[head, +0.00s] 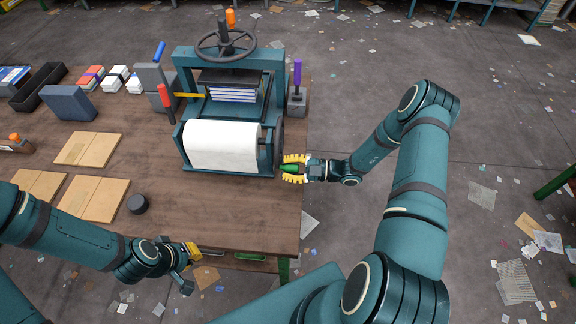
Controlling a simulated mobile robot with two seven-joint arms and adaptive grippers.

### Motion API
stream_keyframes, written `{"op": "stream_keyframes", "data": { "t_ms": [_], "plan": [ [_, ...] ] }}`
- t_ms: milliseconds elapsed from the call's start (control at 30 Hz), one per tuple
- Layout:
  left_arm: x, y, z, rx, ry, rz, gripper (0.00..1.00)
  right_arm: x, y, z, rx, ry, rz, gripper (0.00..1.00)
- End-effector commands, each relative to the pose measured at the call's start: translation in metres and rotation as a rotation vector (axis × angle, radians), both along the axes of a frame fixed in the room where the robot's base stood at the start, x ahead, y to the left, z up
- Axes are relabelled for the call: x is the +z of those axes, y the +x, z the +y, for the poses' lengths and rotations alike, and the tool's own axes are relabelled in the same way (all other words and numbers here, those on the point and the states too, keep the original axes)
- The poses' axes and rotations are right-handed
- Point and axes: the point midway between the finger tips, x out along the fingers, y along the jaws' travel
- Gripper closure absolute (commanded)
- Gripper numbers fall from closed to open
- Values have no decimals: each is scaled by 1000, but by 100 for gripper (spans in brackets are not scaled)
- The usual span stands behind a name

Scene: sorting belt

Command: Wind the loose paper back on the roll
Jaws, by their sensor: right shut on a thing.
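A white paper roll (222,145) sits across the front of a teal press (277,85) on the wooden bench. A sheet of its paper hangs down over the front. My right gripper (292,168) is at the right end of the roll's frame, with yellow fingers around a green handle (290,167). It is shut on this handle, whose joint to the roll is partly hidden. My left gripper (189,262) is near the bench's front edge, away from the roll. Its fingers are seen at an angle that hides whether they are open.
The brown bench (190,210) has clear room in front of the press. A red-handled tool (166,97) and a purple-handled tool (297,75) stand beside the press. Paper scraps litter the floor.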

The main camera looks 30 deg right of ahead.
Motion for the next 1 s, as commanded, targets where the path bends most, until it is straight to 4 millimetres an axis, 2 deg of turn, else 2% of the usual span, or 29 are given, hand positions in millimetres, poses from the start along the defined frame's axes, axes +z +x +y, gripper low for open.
{"op": "stream_keyframes", "data": {
  "t_ms": [333, 367, 400, 433, 767, 867, 1000],
  "plan": [
    [0, 0, 0, 0, 0, 0, 100, 0, 0, 0, -1, 0, 1, 100],
    [0, 0, 0, 0, 0, 0, 100, 0, 0, 0, -1, 0, 1, 65],
    [0, 0, 0, 1, 0, 0, 100, 0, 0, 0, -1, 0, 1, 51],
    [0, 0, 0, 1, 0, 0, 100, 0, 0, 0, -1, 0, 1, 41],
    [0, 0, 0, 1, 0, -1, 100, 0, -1, -1, 0, 0, 0, 41],
    [0, 0, 0, 1, 0, 0, 100, 0, -4, -7, -1, 0, 0, 41],
    [0, 0, 0, 1, 0, 0, 100, 0, -15, -26, -3, -3, -1, 41]
  ]
}}
